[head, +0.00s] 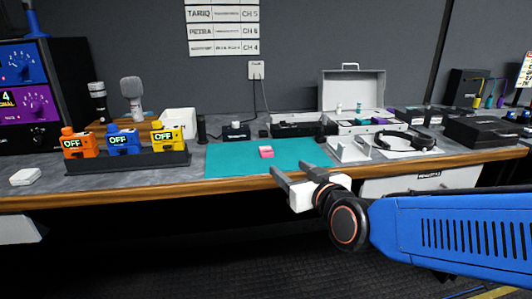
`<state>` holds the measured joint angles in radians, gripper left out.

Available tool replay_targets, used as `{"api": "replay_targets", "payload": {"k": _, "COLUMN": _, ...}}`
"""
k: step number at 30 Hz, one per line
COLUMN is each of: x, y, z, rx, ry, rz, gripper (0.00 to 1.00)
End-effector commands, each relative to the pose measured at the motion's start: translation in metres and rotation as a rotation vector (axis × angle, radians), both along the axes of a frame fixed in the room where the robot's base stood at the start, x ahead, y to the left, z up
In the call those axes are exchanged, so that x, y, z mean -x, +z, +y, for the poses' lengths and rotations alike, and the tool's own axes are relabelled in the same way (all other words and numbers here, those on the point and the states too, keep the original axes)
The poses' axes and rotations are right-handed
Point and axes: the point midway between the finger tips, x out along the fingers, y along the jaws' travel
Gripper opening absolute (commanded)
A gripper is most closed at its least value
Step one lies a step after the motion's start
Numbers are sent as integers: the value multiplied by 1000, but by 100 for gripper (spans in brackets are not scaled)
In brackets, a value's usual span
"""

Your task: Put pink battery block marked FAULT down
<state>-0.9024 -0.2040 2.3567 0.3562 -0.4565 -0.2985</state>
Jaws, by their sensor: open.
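A small pink block (266,152) lies on the teal mat (230,160) near the middle of the counter. Any marking on it is too small to read. My gripper (297,171) is open and empty, in front of and to the right of the block, near the mat's front edge. Its two fingers point toward the back left and are apart from the block. Nothing hides the block in the head view.
On the left, a dark rack (110,167) holds orange, blue and yellow OFF units. Behind the mat stand a small charger (236,131) and dark trays (297,127). An open case (351,92), headphones (405,141) and a white stand (348,149) lie right. The mat is otherwise clear.

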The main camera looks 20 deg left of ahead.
Motion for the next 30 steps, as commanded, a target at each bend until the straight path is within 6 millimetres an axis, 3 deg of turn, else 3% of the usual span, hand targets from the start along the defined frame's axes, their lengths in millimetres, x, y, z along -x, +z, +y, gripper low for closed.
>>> {"api": "replay_targets", "payload": {"k": 18, "x": -64, "y": -14, "z": 58, "rx": 1, "ry": -1, "rz": 1, "gripper": 56}}
{"api": "replay_targets", "payload": {"k": 30, "x": -80, "y": -16, "z": 73, "rx": 2, "ry": 0, "rz": 1, "gripper": 56}}
